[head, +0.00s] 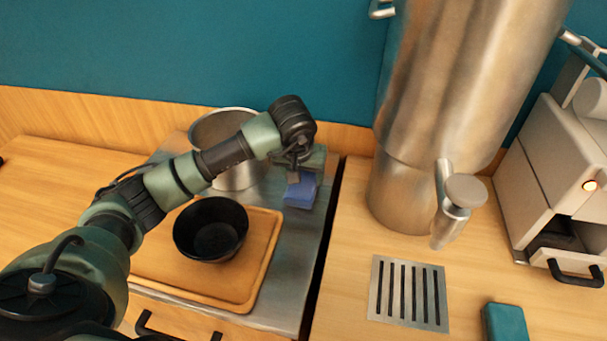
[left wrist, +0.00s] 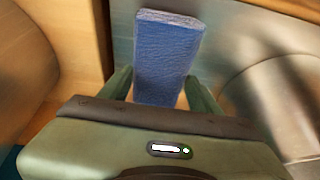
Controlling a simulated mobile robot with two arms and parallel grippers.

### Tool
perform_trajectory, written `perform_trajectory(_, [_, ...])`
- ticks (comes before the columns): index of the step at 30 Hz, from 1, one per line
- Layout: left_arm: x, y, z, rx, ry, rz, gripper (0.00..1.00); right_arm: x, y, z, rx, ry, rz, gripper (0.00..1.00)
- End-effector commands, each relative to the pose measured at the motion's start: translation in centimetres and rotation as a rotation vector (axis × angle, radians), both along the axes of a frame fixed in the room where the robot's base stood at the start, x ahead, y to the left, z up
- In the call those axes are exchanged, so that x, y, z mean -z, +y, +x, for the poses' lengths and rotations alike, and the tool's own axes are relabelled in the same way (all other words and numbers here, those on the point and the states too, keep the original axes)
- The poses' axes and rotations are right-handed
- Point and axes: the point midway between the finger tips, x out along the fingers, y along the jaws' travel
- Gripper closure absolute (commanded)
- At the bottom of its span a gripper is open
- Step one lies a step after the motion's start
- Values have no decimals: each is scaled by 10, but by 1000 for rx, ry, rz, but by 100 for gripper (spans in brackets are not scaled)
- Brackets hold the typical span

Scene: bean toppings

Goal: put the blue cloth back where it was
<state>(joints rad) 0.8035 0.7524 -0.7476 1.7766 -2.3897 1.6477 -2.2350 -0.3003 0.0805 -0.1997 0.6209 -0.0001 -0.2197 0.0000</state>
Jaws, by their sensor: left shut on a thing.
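The blue cloth (head: 300,192) is a small folded block at the back right of the metal worktop (head: 312,226). My left gripper (head: 296,177) reaches over it from the left, pointing down, and is shut on it. In the left wrist view the blue cloth (left wrist: 166,52) sticks out between the two green fingers of my left gripper (left wrist: 160,92). I cannot tell whether the cloth touches the metal below. My right gripper is not in view.
A metal pot (head: 238,180) stands behind my left arm. A black bowl (head: 210,232) sits on a wooden board (head: 262,255). A tall steel urn (head: 405,195) with a tap, a drain grille (head: 408,293), a teal block (head: 506,322) and a coffee machine (head: 545,165) are to the right.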

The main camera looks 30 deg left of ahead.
Motion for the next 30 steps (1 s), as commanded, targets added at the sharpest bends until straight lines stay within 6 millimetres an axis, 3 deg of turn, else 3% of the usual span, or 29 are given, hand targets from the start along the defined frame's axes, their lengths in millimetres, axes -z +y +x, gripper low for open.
perform_trajectory(11, [8, 0, 1, -1, -2, -1, 75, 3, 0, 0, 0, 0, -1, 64])
perform_trajectory(12, [7, 0, 0, -1, -2, -1, 29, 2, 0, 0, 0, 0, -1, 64])
perform_trajectory(14, [6, 0, 0, -1, -2, -1, 15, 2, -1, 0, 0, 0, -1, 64])
perform_trajectory(26, [1, 0, 0, 0, -2, 0, 15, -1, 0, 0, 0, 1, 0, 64])
perform_trajectory(30, [-18, -2, -7, 2, -7, 0, 15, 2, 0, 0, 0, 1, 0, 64])
